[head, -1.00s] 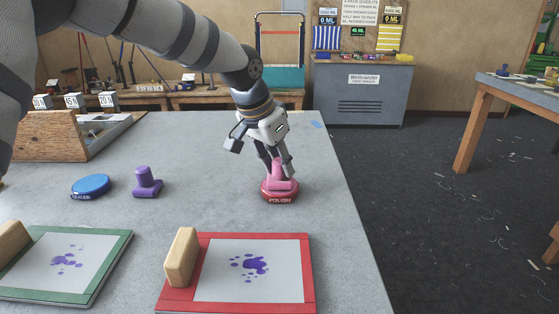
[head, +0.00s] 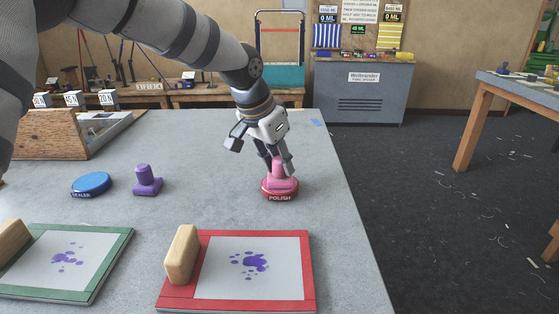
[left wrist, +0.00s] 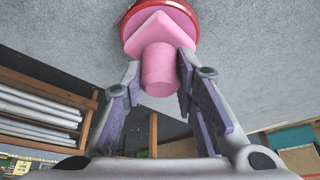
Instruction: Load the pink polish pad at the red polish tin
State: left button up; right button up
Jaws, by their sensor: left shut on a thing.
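The pink polish pad (head: 281,182), with a square base and a round upright handle, sits on the red polish tin (head: 280,195) labelled POLISH, near the table's right edge. My left gripper (head: 280,162) reaches down from behind and is shut on the pad's handle. In the left wrist view, the pink handle (left wrist: 159,68) is between the two fingers (left wrist: 158,88), and the pad's base lies over the red tin (left wrist: 128,14), hiding most of its top. My right gripper is not in view.
A blue sealer tin (head: 91,184) and a purple pad (head: 147,182) stand to the left. In front lie a red-framed board (head: 310,272) and a green-framed board (head: 112,262), each with purple spots and a wooden block. A wooden box (head: 48,136) stands at the back left.

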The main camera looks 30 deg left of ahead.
aim_at(279, 158)
pick_arm(q)
jog(key=shift+r, duration=3.5)
